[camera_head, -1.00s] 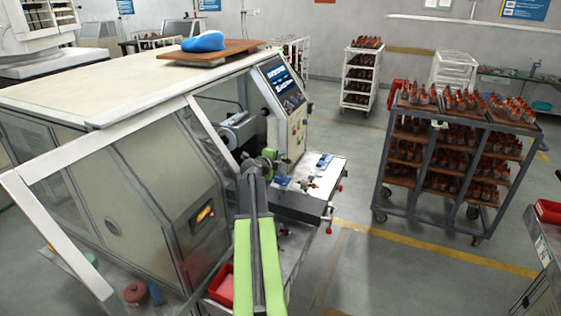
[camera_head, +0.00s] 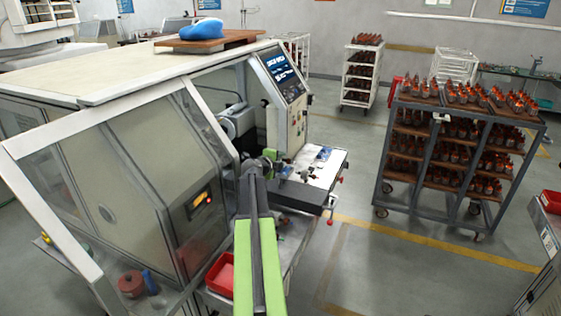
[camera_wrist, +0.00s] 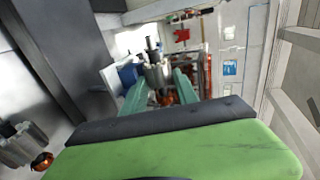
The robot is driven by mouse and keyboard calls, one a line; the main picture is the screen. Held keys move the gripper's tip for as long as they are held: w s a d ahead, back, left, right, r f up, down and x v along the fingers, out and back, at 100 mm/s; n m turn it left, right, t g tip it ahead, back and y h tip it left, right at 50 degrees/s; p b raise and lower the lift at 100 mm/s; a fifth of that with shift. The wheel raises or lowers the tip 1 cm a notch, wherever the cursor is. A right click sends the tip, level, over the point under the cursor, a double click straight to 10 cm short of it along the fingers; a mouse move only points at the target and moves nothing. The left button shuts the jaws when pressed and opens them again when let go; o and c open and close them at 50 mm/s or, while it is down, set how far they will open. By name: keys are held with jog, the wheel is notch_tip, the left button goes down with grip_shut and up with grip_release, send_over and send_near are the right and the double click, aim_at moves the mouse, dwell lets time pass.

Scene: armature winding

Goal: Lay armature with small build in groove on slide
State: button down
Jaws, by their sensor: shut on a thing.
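In the wrist view my gripper (camera_wrist: 160,80) has its two teal fingers closed on an armature (camera_wrist: 154,73). The armature has a grey core, a thin shaft sticking up and an orange-copper part low between the fingers. In the head view my gripper (camera_head: 264,160) is at the machine's open front, beside the slide area (camera_head: 297,196), a dark block with a pale top. The held armature is too small to make out there. The groove cannot be made out; my arm hides part of the slide area.
The winding machine (camera_head: 140,150) fills the left, with its framed window close to my arm. A red bin (camera_head: 221,277) sits below. Another armature (camera_wrist: 22,146) shows at the wrist view's lower left. A rack of armatures (camera_head: 460,125) stands right; the floor between is clear.

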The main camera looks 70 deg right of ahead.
jog(key=shift+a+f+b, duration=0.1)
jog(key=shift+f+b, duration=0.65)
jog(key=shift+f, duration=0.15)
jog(key=c, duration=0.9)
grip_release()
jog(key=shift+o, duration=0.2)
jog(key=r+p, duration=0.3)
jog(key=p, duration=0.1)
jog(key=r+p, duration=0.1)
jog(key=r, duration=0.1)
jog(key=shift+s+r+p, duration=0.3)
jog(key=shift+r+p, duration=0.05)
jog(key=shift+p, duration=0.05)
jog(key=s+r+p, duration=0.5)
jog(key=s, duration=0.6)
jog(key=shift+a+r, duration=0.35)
